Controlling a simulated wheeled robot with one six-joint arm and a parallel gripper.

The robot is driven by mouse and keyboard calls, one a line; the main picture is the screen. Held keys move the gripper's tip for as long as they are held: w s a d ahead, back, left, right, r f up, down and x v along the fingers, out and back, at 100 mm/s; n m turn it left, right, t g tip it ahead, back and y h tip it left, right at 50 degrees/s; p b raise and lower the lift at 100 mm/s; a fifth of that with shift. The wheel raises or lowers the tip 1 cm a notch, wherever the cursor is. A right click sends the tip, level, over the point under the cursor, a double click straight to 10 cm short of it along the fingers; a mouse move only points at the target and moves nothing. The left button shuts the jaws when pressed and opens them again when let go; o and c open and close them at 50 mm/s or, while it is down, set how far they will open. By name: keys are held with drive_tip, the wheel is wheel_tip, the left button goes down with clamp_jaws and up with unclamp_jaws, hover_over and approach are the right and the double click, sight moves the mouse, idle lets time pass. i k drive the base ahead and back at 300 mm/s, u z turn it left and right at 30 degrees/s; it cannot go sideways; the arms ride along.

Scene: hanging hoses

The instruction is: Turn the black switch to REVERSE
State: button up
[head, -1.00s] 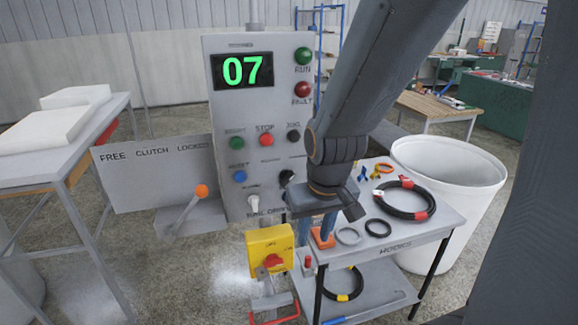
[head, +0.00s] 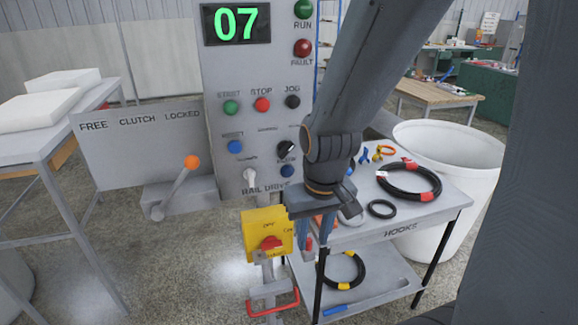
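The black switch (head: 286,150) is a dark rotary knob with a light mark, low on the right side of the grey control panel (head: 222,67). It is turned at a slant; the lettering around it is too small to read. My gripper (head: 315,245) points down in front of the hook cart, below and right of the switch and apart from it. Its two blue-grey fingers are spread with a gap between them, and I see nothing held. My arm passes just right of the panel and leaves the switch in view.
A white toggle (head: 250,180) and blue buttons (head: 235,147) sit near the switch. A yellow box with a red knob (head: 268,243) hangs below the panel. The clutch lever (head: 191,163) juts out at left. A cart (head: 440,215) with hoses stands at right.

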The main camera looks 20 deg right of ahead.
sight(284, 147)
drive_tip(key=k, duration=1.05)
drive_tip(key=z, duration=0.05)
drive_tip(key=i, duration=0.5)
drive_tip(key=z, duration=0.5)
